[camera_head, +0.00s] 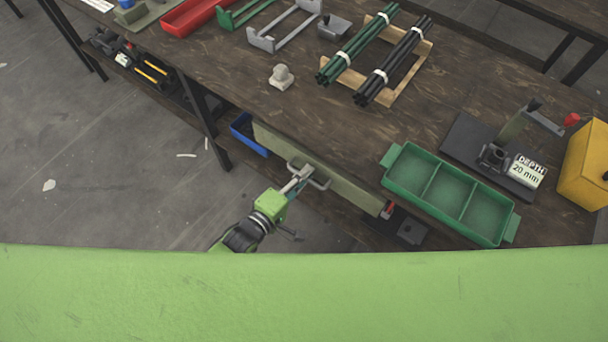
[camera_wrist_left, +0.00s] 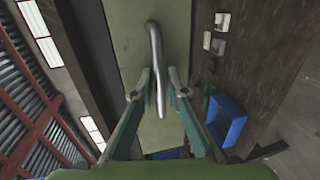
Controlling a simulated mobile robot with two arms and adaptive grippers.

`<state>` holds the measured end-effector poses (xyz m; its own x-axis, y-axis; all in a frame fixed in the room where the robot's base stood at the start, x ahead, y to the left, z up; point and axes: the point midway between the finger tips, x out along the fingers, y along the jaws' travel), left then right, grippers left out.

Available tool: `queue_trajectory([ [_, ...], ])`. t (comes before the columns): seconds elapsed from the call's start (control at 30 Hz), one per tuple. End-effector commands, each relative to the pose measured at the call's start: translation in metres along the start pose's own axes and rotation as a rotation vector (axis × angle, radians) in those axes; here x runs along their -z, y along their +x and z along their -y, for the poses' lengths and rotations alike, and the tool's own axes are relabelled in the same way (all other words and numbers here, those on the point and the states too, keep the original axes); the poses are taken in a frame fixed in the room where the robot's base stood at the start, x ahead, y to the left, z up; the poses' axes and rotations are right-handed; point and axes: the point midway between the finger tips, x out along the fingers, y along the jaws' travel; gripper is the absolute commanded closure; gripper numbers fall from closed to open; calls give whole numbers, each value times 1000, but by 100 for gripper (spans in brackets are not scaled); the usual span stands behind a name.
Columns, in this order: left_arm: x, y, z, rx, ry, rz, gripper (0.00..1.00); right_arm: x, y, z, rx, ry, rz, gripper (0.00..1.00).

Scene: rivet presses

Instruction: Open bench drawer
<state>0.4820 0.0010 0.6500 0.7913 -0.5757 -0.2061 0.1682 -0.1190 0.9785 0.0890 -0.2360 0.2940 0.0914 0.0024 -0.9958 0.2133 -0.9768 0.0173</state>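The bench drawer has a long olive-green front (camera_head: 350,188) under the bench's near edge, and this front also fills the middle of the left wrist view (camera_wrist_left: 130,40). No gap between it and the bench shows clearly. Its grey metal bar handle (camera_head: 320,182) appears in the left wrist view (camera_wrist_left: 157,50) as an upright bar. My left gripper (camera_head: 297,180) is at the handle; in the left wrist view its two fingers (camera_wrist_left: 160,78) stand on either side of the bar, with a narrow gap visible. My right gripper is not in view.
On the bench (camera_head: 230,75) stand a green three-part tray (camera_head: 449,192), a press with a depth sign (camera_head: 527,170), a yellow box (camera_head: 585,165) and bundled rods (camera_head: 358,45). A blue bin (camera_head: 248,135) sits below, left of the drawer. Floor in front is clear.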

Motion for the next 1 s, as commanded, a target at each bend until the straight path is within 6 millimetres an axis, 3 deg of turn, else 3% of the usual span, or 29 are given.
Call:
queue_trajectory([
  [0.07,0,0,0,0,0,0,86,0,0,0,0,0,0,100],
  [0.13,0,0,0,0,0,0,100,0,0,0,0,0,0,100],
  [0.37,0,-1,0,1,0,0,100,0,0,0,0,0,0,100],
  [0.57,0,-14,2,3,1,0,100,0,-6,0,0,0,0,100],
  [0.77,0,-51,10,7,0,0,100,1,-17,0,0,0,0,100],
  [1.0,0,-111,23,7,1,0,100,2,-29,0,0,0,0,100],
])
